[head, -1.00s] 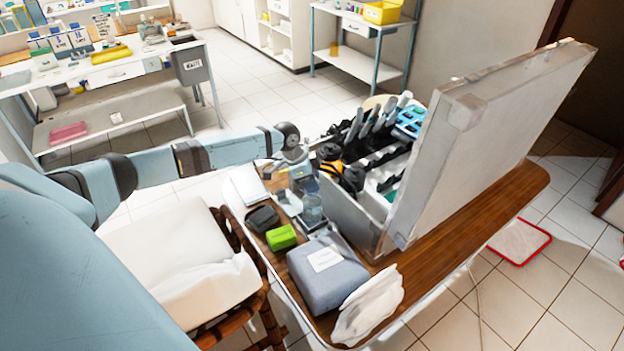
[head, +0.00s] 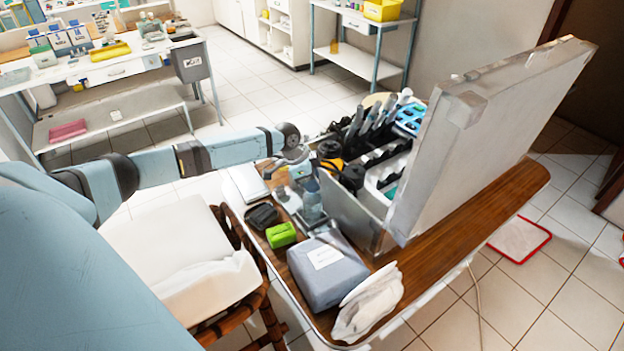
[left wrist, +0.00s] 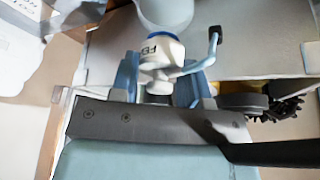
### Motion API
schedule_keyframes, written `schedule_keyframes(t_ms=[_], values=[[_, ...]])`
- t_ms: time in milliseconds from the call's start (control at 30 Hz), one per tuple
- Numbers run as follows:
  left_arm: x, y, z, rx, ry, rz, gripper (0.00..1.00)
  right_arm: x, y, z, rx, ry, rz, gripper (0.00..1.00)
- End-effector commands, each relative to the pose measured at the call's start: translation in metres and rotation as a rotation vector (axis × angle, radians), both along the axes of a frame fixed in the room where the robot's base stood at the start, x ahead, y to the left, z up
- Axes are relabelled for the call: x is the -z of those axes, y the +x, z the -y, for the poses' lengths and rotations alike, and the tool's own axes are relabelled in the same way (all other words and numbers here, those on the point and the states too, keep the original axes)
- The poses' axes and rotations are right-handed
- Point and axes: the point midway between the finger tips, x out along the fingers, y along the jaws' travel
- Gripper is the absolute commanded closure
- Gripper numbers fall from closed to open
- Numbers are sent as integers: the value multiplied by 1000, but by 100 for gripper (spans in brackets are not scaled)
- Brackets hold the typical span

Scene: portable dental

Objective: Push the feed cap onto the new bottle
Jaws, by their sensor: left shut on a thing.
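My left gripper (left wrist: 157,80) is shut on the feed cap (left wrist: 160,52), a white piece with partly readable blue lettering. A bent side arm with a dark tip sticks out of the cap to the right. In the head view my left gripper (head: 300,178) is small, over the near end of the table beside the open case. A clear bluish bottle (head: 312,203) stands just below it; the gap between cap and bottle cannot be told. A pale round shape (left wrist: 166,12) lies beyond the cap in the wrist view; I cannot tell what it is. My right gripper is not in view.
The open grey case (head: 352,215), full of tools, stands right of the bottle with its lid raised. A green box (head: 281,235), a dark case (head: 262,216), a grey box (head: 327,272) and a white cloth (head: 367,305) crowd the wooden table (head: 450,240).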

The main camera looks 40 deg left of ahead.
Motion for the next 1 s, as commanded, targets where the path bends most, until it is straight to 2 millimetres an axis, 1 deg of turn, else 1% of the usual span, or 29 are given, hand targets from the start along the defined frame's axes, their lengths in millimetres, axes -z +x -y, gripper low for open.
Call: schedule_keyframes(t_ms=[800, 833, 933, 1000], values=[[9, 0, 0, 0, 0, -1, 80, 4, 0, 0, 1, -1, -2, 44], [9, 0, 0, 0, 0, -1, 51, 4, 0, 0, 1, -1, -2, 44], [8, 0, 0, 0, 0, -1, 28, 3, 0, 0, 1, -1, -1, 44], [8, 0, 0, 0, 1, -1, 28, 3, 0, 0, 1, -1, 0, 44]])
